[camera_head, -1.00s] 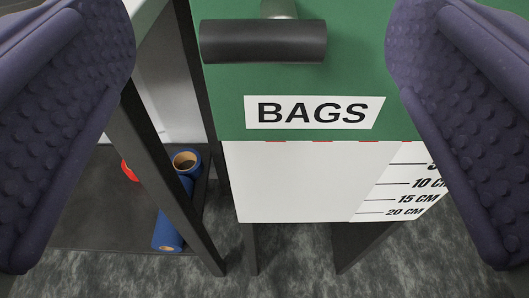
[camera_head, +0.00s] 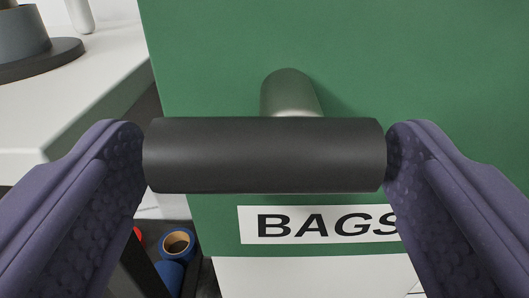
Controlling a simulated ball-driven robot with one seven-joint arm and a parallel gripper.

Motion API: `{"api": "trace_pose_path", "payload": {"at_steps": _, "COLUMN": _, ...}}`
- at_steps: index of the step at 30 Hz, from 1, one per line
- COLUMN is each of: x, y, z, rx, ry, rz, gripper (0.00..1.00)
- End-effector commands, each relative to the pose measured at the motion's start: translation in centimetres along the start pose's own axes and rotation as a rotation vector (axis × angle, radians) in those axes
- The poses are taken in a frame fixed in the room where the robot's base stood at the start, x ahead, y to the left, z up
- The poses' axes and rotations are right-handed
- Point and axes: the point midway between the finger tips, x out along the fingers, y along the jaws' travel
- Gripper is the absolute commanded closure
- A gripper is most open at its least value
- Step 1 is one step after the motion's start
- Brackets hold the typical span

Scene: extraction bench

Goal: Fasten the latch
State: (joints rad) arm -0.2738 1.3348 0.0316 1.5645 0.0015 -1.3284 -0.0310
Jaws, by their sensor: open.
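The latch is a black horizontal bar handle (camera_head: 264,155) on a short metal stem (camera_head: 290,94) that comes out of a green panel (camera_head: 400,60). A white BAGS label (camera_head: 318,223) sits on the panel below the handle. My gripper (camera_head: 264,165) has its two purple padded fingers apart, one at each end of the bar. The fingertips sit close against the bar's ends; whether they touch it I cannot tell. The lower right of the label is hidden by the right finger.
A white bench top (camera_head: 85,85) lies at the left, with a grey round item on a dark base (camera_head: 20,45) and a white cylinder (camera_head: 80,15). Blue rolls (camera_head: 177,243) and a red item stand low at the lower left. A white panel (camera_head: 310,278) continues under the green one.

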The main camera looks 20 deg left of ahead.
Motion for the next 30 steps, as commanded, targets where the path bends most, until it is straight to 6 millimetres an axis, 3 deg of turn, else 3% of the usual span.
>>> {"api": "trace_pose_path", "payload": {"at_steps": 1, "x": -0.01, "y": 0.0, "z": -0.01, "rx": 0.0, "ry": 0.0, "rz": 0.0, "gripper": 0.13}}
{"api": "trace_pose_path", "payload": {"at_steps": 6, "x": -0.01, "y": 0.01, "z": -0.01, "rx": 0.0, "ry": 0.0, "rz": 0.0, "gripper": 0.52}}
{"api": "trace_pose_path", "payload": {"at_steps": 8, "x": -0.02, "y": 0.01, "z": -0.02, "rx": 0.0, "ry": 0.0, "rz": 0.0, "gripper": 0.62}}
{"api": "trace_pose_path", "payload": {"at_steps": 20, "x": 0.0, "y": 0.01, "z": 0.09, "rx": 0.083, "ry": 0.001, "rz": 0.002, "gripper": 0.62}}
{"api": "trace_pose_path", "payload": {"at_steps": 30, "x": 0.01, "y": -0.06, "z": 0.0, "rx": 0.355, "ry": 0.001, "rz": 0.002, "gripper": 0.62}}
